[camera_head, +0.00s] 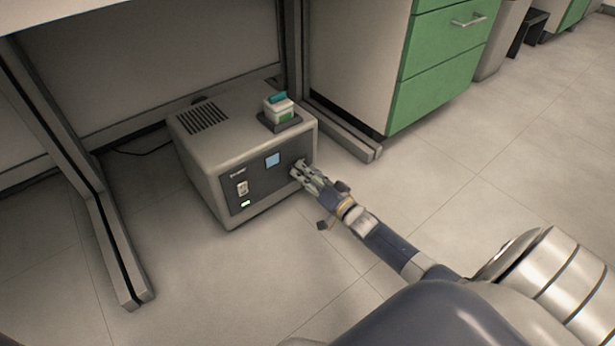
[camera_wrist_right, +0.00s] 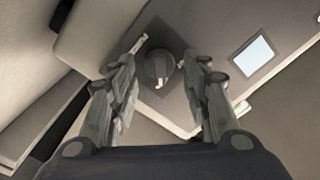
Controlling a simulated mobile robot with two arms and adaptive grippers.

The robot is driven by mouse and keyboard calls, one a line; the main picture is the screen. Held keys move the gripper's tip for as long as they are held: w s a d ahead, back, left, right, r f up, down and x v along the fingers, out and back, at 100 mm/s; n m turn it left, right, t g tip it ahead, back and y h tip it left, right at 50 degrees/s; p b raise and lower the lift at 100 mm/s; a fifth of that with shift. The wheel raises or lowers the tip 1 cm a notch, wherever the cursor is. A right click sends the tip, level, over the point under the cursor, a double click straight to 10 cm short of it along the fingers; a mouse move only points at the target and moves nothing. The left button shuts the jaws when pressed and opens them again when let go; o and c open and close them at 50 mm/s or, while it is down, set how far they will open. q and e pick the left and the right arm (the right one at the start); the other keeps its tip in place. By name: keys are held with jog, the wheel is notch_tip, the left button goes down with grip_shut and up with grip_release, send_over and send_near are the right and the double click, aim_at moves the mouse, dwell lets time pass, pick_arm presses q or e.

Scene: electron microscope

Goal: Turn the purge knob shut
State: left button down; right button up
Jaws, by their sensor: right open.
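The purge knob (camera_wrist_right: 160,70) is a dark round knob with a pale pointer mark, on the dark front panel of a grey box (camera_head: 240,150). In the right wrist view it lies between and just beyond the two fingertips of my right gripper (camera_wrist_right: 168,55). That gripper is open, with a finger on each side of the knob; I cannot tell whether either touches it. In the head view my right gripper (camera_head: 299,170) reaches the right part of the front panel and hides the knob. My left gripper is not in view.
The panel has a small blue screen (camera_head: 272,160), a switch (camera_head: 242,188) and a green light (camera_head: 245,204). A small container with a teal top (camera_head: 278,98) stands on the box. The box sits on the floor beside a table leg (camera_head: 115,240) and a green-drawer cabinet (camera_head: 435,75).

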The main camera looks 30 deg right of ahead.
jog(key=c, duration=1)
jog(key=shift+r, duration=0.1)
jog(key=n+p, duration=0.1)
jog(key=n, duration=0.5)
jog(key=n+p, duration=0.2)
jog(key=n, duration=0.3)
jog(key=a+n+p, duration=0.1)
jog(key=n, duration=0.5)
jog(key=shift+n+p, duration=0.3)
jog(key=shift+p, duration=0.1)
jog(key=shift+n, duration=0.3)
